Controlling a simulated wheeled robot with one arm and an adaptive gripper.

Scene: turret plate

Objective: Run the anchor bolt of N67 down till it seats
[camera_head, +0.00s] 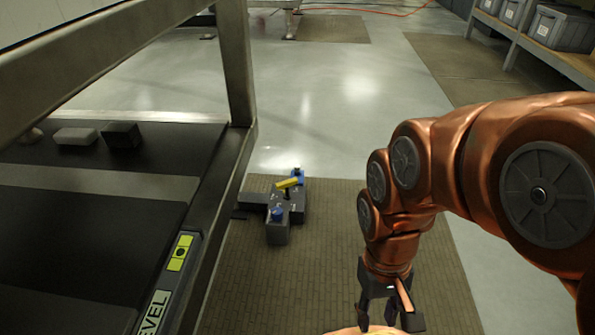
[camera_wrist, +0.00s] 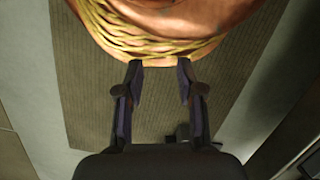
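A dark grey fixture (camera_head: 288,203) sits on the brown floor mat, with blue knobs or caps on two of its blocks and a yellow bar (camera_head: 287,183) on top at its middle. Its markings are too small to read, so I cannot tell which part is N67 or pick out its anchor bolt. My gripper (camera_head: 388,318) points down to the right of the fixture, nearer the camera and well apart from it. In the wrist view my gripper (camera_wrist: 160,75) has its two fingers apart with nothing between them.
A metal-framed bench (camera_head: 238,65) with dark shelves stands at left, close to the fixture. A rounded orange thing with yellow strands (camera_wrist: 165,38) lies beyond my fingertips; I cannot tell what it is. A shelf with grey bins (camera_head: 562,28) is at far right. The middle floor is clear.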

